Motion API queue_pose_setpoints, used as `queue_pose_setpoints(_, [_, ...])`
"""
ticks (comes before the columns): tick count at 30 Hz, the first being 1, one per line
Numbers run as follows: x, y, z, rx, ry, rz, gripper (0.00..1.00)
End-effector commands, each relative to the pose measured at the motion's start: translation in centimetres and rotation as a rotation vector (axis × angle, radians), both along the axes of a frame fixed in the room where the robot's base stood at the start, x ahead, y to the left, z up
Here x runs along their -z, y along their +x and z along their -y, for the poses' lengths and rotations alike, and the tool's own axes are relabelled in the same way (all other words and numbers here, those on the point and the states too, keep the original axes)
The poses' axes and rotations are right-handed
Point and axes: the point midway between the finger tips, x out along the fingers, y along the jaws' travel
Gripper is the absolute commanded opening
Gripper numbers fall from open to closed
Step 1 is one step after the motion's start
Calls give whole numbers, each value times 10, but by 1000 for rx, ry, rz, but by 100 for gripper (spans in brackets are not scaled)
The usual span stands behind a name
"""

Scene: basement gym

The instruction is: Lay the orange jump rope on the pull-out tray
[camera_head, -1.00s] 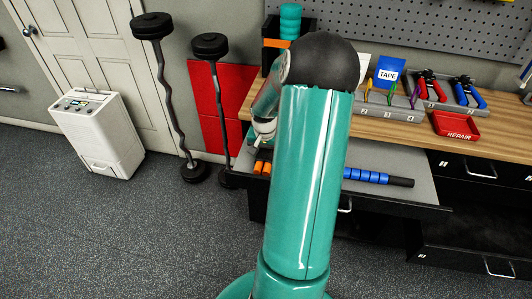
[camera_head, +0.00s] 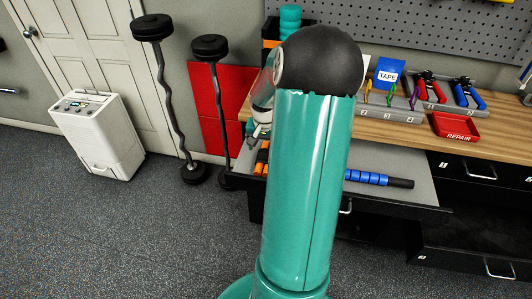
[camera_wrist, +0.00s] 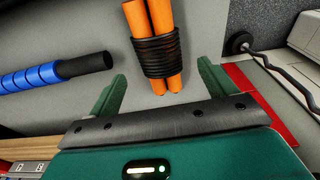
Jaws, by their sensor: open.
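The orange jump rope (camera_wrist: 162,18) shows in the wrist view as orange handles bound by a coil of black cord. It appears to lie on the grey floor of the pull-out tray (camera_wrist: 70,30). In the head view, only a bit of orange (camera_head: 261,158) shows at the left end of the tray (camera_head: 410,168), with the rest behind my arm. My gripper (camera_wrist: 160,72) is open, with its green fingers apart on either side of the rope's near end and not visibly touching it. In the head view, my gripper (camera_head: 258,131) is small and partly hidden above the orange bit.
A blue and black roller (camera_head: 378,179) lies on the tray, beside the rope in the wrist view (camera_wrist: 45,75). The wooden bench top (camera_head: 400,131) behind holds a tool rack and a red REPAIR bin (camera_head: 455,127). Curl bars (camera_head: 215,100) stand to the left.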

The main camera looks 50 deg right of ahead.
Motion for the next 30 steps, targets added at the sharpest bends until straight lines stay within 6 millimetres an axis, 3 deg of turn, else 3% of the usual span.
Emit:
queue_pose_setpoints(3, [-29, -1, -3, -1, -4, 2, 84])
queue_pose_setpoints(9, [-61, -3, -7, 0, -2, 0, 84])
queue_pose_setpoints(20, [-73, -2, -11, -7, -1, 0, 84])
queue_pose_setpoints(23, [-84, 6, -28, -51, -20, -1, 84])
queue_pose_setpoints(25, [-98, 16, -51, -114, -44, 1, 84])
queue_pose_setpoints(30, [-143, 34, -137, -323, -116, 21, 84])
